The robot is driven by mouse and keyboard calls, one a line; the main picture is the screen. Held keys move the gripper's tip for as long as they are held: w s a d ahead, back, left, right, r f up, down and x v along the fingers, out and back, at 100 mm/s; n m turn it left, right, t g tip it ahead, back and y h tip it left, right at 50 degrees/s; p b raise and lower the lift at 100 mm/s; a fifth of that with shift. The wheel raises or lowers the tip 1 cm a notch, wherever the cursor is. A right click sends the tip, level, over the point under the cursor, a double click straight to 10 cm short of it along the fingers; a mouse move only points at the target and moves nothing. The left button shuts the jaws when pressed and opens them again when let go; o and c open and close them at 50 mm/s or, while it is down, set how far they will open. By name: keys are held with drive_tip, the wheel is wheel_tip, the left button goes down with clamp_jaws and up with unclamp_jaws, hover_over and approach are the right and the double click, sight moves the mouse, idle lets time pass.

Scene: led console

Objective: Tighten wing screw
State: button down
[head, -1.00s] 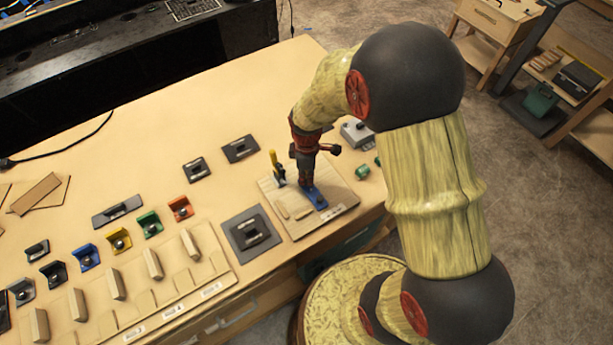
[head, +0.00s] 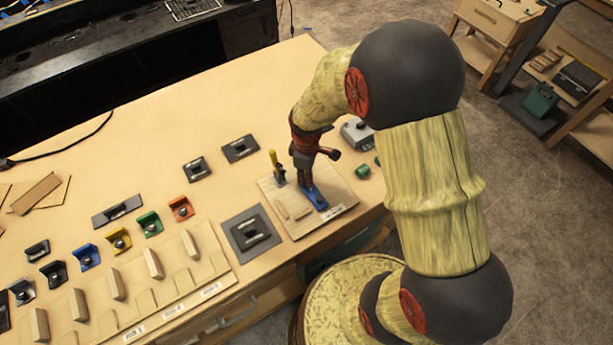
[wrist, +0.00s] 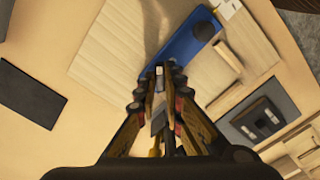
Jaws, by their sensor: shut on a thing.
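A blue plate (head: 316,198) lies flat on a light wooden board (head: 336,215) near the table's right edge. My gripper (head: 305,183) points down at the far end of this plate. A toggle clamp with a yellow handle (head: 273,158) stands on the board, left of my gripper.
A dark square plate with a socket (head: 250,232) lies left of the board. Coloured brackets (head: 149,224) and wooden blocks (head: 153,263) line the table's front left. A grey box (head: 357,132) and a green knob (head: 362,172) are right of my gripper.

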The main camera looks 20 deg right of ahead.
drive_tip(key=m, duration=0.4)
drive_tip(key=shift+w+r+m, duration=0.1)
drive_tip(key=shift+m, duration=2.1)
drive_tip(key=c, duration=1.9)
unclamp_jaws()
wheel_tip(320, 180, up, 12)
